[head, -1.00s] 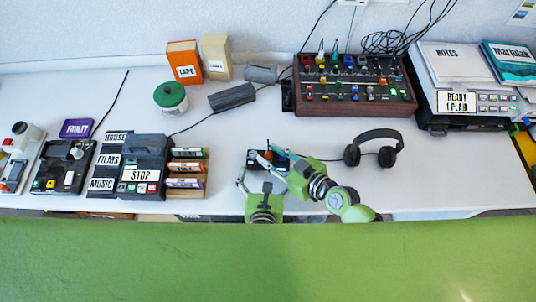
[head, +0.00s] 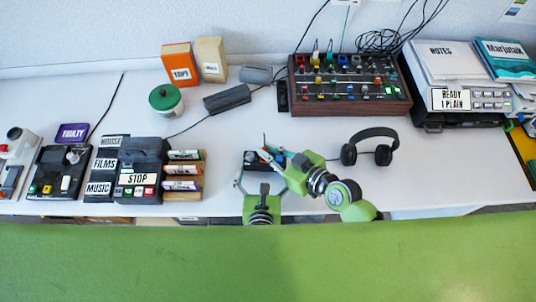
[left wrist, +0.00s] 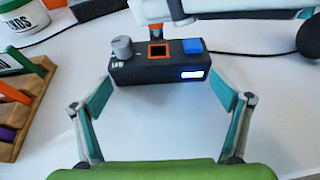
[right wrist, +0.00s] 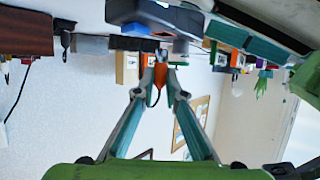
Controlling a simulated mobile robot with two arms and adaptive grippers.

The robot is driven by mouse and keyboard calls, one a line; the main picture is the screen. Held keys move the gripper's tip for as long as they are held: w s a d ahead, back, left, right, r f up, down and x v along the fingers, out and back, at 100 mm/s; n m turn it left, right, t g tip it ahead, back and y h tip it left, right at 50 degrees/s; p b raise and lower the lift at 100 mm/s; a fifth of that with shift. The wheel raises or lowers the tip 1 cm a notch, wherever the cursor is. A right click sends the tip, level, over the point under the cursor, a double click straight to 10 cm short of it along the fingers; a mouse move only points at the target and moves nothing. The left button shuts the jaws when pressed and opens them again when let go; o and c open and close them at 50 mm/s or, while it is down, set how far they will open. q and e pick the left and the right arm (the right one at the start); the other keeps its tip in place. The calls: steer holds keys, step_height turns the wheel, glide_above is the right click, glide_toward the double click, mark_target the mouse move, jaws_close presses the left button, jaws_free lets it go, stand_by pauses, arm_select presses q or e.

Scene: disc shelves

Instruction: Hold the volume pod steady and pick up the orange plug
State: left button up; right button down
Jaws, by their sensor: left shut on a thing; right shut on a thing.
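The volume pod (left wrist: 170,71) is a dark box with a grey knob, an orange-framed square socket and a blue button. It also shows in the head view (head: 251,158), partly covered by my arms. My left gripper (left wrist: 160,88) has its fingers at the pod's two ends, shut on it; the pod stands upright on the table. The orange plug (right wrist: 160,75) is between the fingertips of my right gripper (right wrist: 161,68), which is shut on it. In the left wrist view the plug (left wrist: 155,31) shows just behind the socket, which looks empty.
Black headphones (head: 370,147) lie right of the pod. A mixer with coloured knobs (head: 350,98) stands behind. A deck marked STOP (head: 140,165) and a wooden rack of cartridges (head: 182,170) stand left. The table between rack and pod is clear.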

step_height(320, 180, up, 7)
steer(key=shift+f, duration=0.2)
arm_select(q)
steer(key=o, duration=1)
steer(key=shift+o, duration=0.2)
steer(key=v, duration=1.2)
steer(key=shift+f, duration=0.1)
